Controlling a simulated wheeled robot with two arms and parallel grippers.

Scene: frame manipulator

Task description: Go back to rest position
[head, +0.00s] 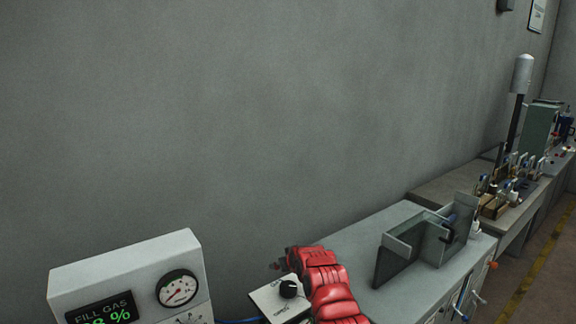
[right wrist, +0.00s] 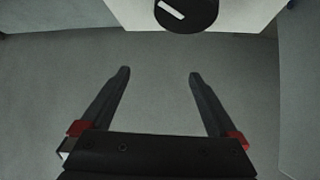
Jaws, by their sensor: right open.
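My right gripper shows in the right wrist view (right wrist: 160,78) with its two dark fingers wide apart and nothing between them. Beyond the fingertips, at the top of that view, is a black round knob (right wrist: 186,12) with a white mark, on a white box. In the head view, my red arm reaches up from the bottom edge to the white control box (head: 266,300) with its black knob (head: 288,288). The arm covers part of the box's right side. The fingers are not clear in the head view. My left gripper is in neither view.
A white panel (head: 130,262) with a gauge and a green "FILL GAS" display stands at the lower left. A grey metal fixture (head: 400,254) sits on the bench (head: 350,236) to the right. Further benches hold small equipment. A bare grey wall fills the back.

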